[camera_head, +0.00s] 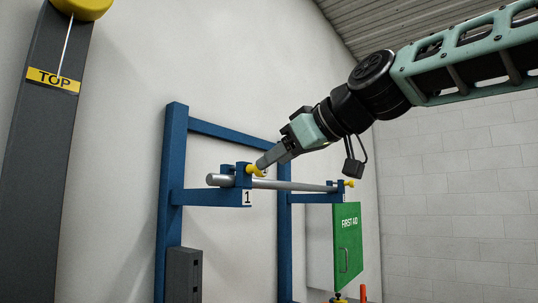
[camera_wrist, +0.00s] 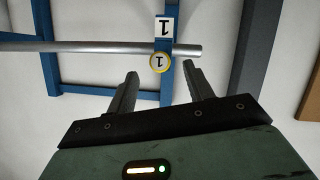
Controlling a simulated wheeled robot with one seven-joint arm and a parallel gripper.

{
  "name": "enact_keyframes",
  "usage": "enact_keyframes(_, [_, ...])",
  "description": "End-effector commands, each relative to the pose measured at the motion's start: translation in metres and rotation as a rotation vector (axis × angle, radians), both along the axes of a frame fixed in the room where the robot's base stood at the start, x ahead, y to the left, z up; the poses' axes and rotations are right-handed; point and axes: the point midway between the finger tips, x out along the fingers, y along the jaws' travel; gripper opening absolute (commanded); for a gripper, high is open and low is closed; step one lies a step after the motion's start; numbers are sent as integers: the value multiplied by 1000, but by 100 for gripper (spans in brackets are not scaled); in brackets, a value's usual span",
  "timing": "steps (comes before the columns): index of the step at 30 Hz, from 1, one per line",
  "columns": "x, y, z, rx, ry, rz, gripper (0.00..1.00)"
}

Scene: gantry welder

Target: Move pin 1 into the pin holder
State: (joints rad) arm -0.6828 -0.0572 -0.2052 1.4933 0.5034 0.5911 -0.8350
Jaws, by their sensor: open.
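Pin 1 (camera_head: 251,170) is yellow and sits in the blue bracket marked 1 on the blue frame, next to a silver bar. In the wrist view its round yellow-rimmed head with a "1" (camera_wrist: 160,63) faces me, just beyond the fingertips. My gripper (camera_head: 263,162) is at the pin's head in the head view. In the wrist view my gripper (camera_wrist: 161,70) has its fingers spread on either side of the pin, with no clear contact visible. I cannot make out the pin holder in either view.
The silver bar (camera_head: 295,186) lies across the blue frame (camera_head: 173,200). A second yellow pin (camera_head: 349,183) is at its far end. A grey box (camera_head: 184,274) is low at the frame's left post. A green first aid cabinet (camera_head: 347,246) stands at right.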

Motion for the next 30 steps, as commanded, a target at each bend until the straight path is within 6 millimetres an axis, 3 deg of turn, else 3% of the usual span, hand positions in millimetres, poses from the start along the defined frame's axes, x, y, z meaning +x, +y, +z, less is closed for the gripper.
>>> enact_keyframes(7, [18,18,-9,0,2,1,52])
enact_keyframes(18, [21,21,-12,1,-1,0,52])
enact_keyframes(24, [21,21,-12,1,-1,0,3])
enact_keyframes(25, [21,21,-12,1,-1,0,3])
enact_keyframes(26, [21,21,-12,1,-1,0,23])
enact_keyframes(28, [21,21,-12,1,-1,0,3])
enact_keyframes(30, [21,21,-11,1,-1,0,0])
